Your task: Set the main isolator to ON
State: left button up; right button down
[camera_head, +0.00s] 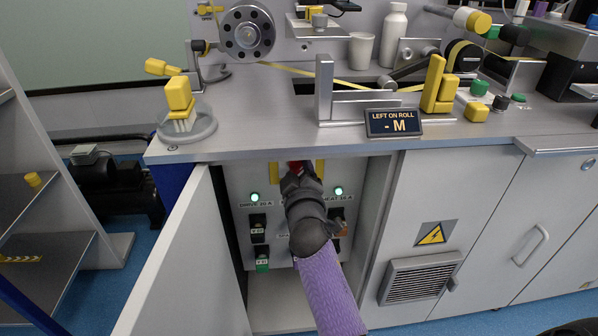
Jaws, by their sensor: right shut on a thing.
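The main isolator shows as a red handle (296,166) with yellow pieces on both sides, at the top of the panel (237,184) inside the open cabinet. My right gripper (296,174) reaches into the cabinet and is shut on the red handle. The gripper and my purple-sleeved arm hide most of the handle and the middle of the panel, so I cannot read its position. Green lamps glow at the left (255,197) and right (338,191) of the gripper, above labels reading DRIVE and HEAT. My left gripper is not in view.
The cabinet door (190,262) stands open at the left. Breaker switches (258,229) sit below the lamps. The bench top (260,125) above holds rollers, a strip, a bottle (393,35) and a sign (393,122). A closed door with a vent (418,280) is at the right.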

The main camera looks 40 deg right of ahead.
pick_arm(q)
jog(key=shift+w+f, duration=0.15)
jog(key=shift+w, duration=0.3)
pick_arm(e)
jog(key=shift+m, duration=0.4)
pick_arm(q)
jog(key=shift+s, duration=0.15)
pick_arm(e)
jog(key=shift+c, duration=2)
grip_release()
jog(key=shift+o, duration=1.4)
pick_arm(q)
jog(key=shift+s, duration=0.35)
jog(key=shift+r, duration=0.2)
